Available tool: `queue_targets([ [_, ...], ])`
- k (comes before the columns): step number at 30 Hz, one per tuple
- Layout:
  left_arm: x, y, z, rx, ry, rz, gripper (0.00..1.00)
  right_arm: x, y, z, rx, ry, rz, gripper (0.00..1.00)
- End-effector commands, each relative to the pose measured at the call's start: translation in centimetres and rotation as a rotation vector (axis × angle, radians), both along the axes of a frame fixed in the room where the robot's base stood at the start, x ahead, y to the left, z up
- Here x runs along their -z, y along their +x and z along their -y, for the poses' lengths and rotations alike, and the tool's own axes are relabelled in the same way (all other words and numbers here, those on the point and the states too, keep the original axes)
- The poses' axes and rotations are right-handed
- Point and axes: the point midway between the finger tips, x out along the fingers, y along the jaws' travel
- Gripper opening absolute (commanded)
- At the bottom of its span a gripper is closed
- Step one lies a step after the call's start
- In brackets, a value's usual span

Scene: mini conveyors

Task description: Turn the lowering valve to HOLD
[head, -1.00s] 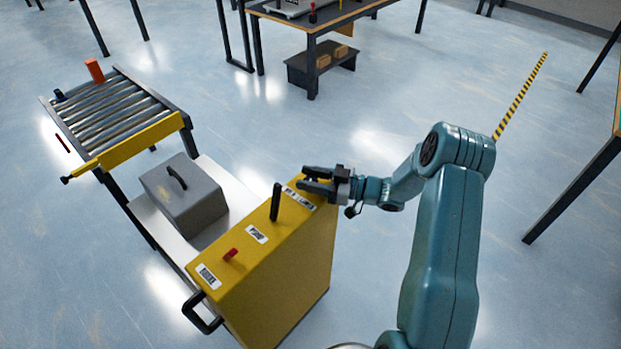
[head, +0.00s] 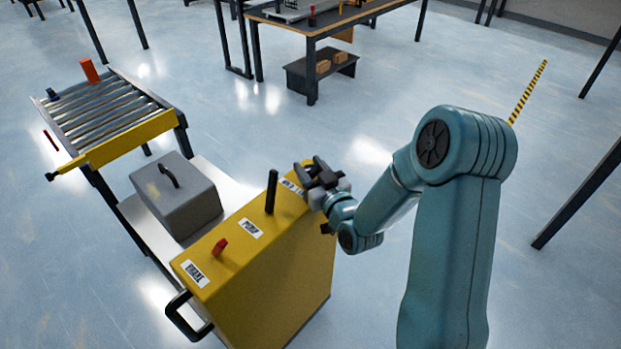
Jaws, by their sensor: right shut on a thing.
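A yellow cabinet (head: 262,285) stands in the lower middle, with white labels on its top. My right gripper (head: 316,170) is at the far end of that top, over a partly covered label (head: 291,187). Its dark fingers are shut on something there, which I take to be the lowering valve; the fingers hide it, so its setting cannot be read. A black upright lever (head: 271,192) stands just left of the gripper, apart from it. A red knob (head: 219,247) sits nearer the front of the top. My left gripper is out of view.
A black handle (head: 186,318) sticks out of the cabinet's near end. A grey box (head: 190,208) stands on a pale platform left of the cabinet. A roller conveyor (head: 108,118) is at upper left, and a workbench (head: 345,27) is at the back. Open floor lies between.

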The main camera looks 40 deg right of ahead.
Motion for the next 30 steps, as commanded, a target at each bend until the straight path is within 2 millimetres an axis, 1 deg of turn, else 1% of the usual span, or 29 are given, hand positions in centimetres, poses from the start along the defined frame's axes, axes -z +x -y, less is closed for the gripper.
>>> queue_targets([
  [1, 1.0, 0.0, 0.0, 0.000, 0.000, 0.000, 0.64, 0.5, 0.1, -0.3, 0.020, 0.001, 0.001, 0.12],
  [9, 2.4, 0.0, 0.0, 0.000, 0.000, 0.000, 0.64, 0.2, 0.1, -0.1, 0.131, 0.002, 0.001, 0.12],
  [15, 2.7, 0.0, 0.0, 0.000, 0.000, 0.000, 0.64, 0.1, 0.0, 0.0, 0.163, 0.001, -0.001, 0.12],
  [27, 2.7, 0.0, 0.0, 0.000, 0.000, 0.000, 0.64, -0.1, 0.1, 0.0, 0.168, 0.001, 0.000, 0.12],
  [28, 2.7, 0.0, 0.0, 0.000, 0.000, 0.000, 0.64, -0.1, 0.1, 0.0, 0.168, 0.001, 0.000, 0.53],
  [29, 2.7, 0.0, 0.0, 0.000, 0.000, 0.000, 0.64, -0.1, 0.1, 0.0, 0.168, 0.001, 0.001, 0.62],
  [30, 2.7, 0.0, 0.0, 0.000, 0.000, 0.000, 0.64, -0.1, 0.1, 0.0, 0.168, 0.001, 0.001, 0.64],
])
